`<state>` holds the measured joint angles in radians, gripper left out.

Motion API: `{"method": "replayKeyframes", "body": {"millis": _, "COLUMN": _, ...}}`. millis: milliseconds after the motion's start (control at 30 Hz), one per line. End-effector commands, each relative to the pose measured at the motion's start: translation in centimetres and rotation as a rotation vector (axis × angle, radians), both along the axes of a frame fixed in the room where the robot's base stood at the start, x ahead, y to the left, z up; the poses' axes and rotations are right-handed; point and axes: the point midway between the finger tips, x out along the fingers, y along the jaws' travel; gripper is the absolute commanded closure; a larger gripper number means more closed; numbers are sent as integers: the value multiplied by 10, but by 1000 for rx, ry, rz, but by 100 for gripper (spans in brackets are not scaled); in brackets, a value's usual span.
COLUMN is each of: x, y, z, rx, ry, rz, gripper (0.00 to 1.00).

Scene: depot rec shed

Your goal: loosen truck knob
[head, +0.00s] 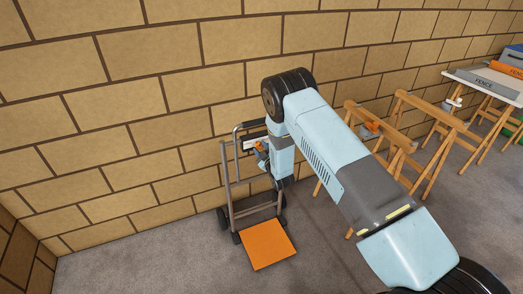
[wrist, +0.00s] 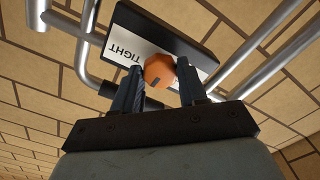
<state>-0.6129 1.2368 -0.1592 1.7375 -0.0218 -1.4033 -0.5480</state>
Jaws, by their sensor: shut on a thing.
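The hand truck (head: 229,187) stands against the brick wall, with a grey tube frame and an orange toe plate (head: 268,244) on the floor. In the wrist view an orange knob (wrist: 160,70) with a dark mark sits on a dark-edged panel (wrist: 165,30), beside a white label (wrist: 129,47) reading "TIGHT". My gripper (wrist: 160,80) is shut on the knob, one finger on each side. In the head view my arm hides part of the truck, and only a bit of orange shows near the gripper.
Grey tubes of the truck frame (wrist: 262,45) run close on both sides of the panel. Wooden trestles (head: 420,120) stand to the right, and a table (head: 485,84) with a "FENCE" board is farther right. The floor (head: 150,262) left of the truck is clear.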

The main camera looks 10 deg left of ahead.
Motion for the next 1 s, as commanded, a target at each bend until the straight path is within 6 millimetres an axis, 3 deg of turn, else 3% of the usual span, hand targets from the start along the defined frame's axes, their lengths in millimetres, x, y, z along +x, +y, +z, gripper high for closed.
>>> {"method": "replayKeyframes", "body": {"millis": 600, "x": -2, "y": 1, "z": -2, "rx": -480, "ry": -314, "rz": 4, "gripper": 88}}
{"method": "replayKeyframes", "body": {"millis": 1000, "x": -2, "y": 2, "z": -3, "rx": -684, "ry": -447, "rz": 5, "gripper": 88}}
